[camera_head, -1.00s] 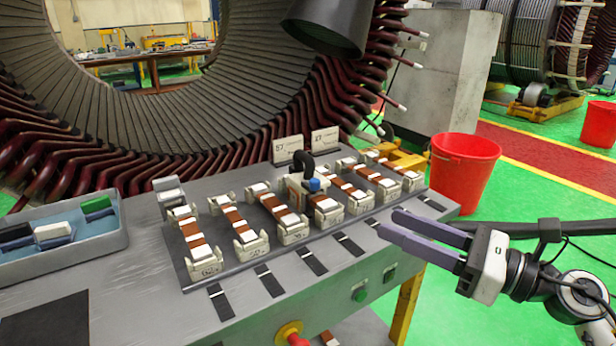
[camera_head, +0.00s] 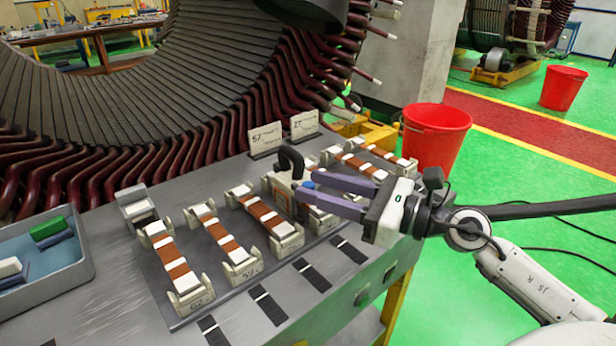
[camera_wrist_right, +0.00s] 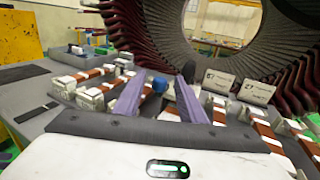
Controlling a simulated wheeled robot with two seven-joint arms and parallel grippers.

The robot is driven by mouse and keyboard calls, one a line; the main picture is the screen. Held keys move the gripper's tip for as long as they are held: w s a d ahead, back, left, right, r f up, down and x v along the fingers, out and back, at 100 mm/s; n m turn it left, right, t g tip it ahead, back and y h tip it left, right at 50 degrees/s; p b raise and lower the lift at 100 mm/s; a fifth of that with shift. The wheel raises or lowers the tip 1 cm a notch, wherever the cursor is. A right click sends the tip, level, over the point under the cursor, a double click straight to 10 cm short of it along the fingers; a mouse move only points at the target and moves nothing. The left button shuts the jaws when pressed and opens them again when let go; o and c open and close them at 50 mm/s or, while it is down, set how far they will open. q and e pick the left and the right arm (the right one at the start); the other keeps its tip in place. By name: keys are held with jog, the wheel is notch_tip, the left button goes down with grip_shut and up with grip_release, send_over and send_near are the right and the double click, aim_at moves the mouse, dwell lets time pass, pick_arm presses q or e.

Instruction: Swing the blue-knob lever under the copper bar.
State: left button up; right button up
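The blue knob (camera_wrist_right: 159,85) shows in the right wrist view between the two purple fingers of my right gripper (camera_head: 307,184). The gripper is open, and I cannot tell whether either finger touches the knob. The black curved lever part (camera_head: 291,160) rises just left of the fingertips. Copper bars (camera_head: 220,232) lie in white holders in a row on a dark plate; the fingers partly hide the bar and holder by the lever. My left gripper is not in view.
Two number cards (camera_head: 265,139) stand behind the row, below the large stator (camera_head: 90,110). A blue tray (camera_head: 72,277) with small blocks is on the left of the grey table (camera_head: 110,308). A red bucket (camera_head: 433,138) stands beyond the table's right end.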

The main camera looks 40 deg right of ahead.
jog(key=shift+x, duration=0.95)
jog(key=shift+w+a+p, duration=0.1)
jog(key=shift+w+p, duration=0.15)
jog(key=shift+p, duration=0.05)
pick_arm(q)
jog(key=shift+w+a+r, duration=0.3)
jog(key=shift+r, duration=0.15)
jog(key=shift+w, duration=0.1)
pick_arm(e)
jog(key=shift+c, duration=0.3)
